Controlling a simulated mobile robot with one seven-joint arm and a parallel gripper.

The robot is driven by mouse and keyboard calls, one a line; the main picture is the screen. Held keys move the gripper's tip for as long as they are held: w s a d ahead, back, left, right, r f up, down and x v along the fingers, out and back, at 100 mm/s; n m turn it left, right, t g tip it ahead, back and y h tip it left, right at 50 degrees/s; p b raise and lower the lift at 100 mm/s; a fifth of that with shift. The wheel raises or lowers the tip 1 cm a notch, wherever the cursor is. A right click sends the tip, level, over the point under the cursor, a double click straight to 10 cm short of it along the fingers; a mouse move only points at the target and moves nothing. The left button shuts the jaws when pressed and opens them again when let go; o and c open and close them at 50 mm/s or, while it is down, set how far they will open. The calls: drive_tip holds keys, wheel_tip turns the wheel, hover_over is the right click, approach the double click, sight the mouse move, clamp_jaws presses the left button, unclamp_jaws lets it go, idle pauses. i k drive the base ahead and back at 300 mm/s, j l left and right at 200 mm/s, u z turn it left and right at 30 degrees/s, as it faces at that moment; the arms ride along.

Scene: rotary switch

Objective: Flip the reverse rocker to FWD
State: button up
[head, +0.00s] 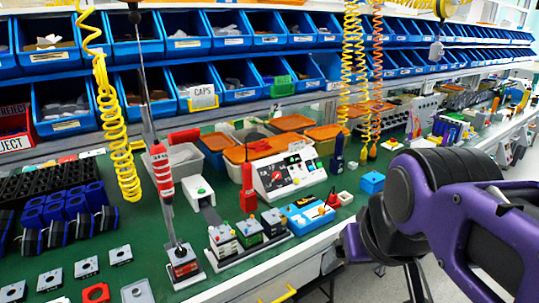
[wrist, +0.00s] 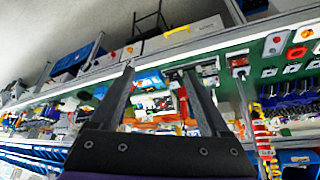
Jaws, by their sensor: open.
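A white control box (head: 287,175) with a dark face, a red knob and small controls stands on the green bench (head: 130,225). The reverse rocker and its FWD mark are too small to make out, so I cannot tell which control it is or its position. My gripper (wrist: 160,72) is open and empty in the wrist view, its two dark fingers spread apart with bench devices visible beyond them. In the head view my purple and black arm fills the right side, in front of the bench edge; its fingers cannot be made out there.
A blue box (head: 307,212) with a yellow part and several small modules (head: 248,232) on a rail sit near the front edge. A red tool (head: 163,175) hangs over a switch unit (head: 183,263). Coiled yellow cords (head: 115,130) hang down. Blue bins (head: 135,35) line the back.

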sight(309, 164)
drive_tip(key=i+l+u, duration=0.1)
drive_tip(key=l, duration=0.25)
drive_tip(key=i+l+u, duration=0.15)
drive_tip(key=i+l, duration=0.15)
drive_tip(key=i+l+u, duration=0.1)
drive_tip(key=l, duration=0.35)
drive_tip(key=i+l+u, duration=0.15)
drive_tip(key=l, duration=0.25)
drive_tip(key=i+l+u, duration=0.1)
drive_tip(key=l, duration=0.3)
drive_tip(key=j, duration=0.1)
drive_tip(key=z, duration=0.05)
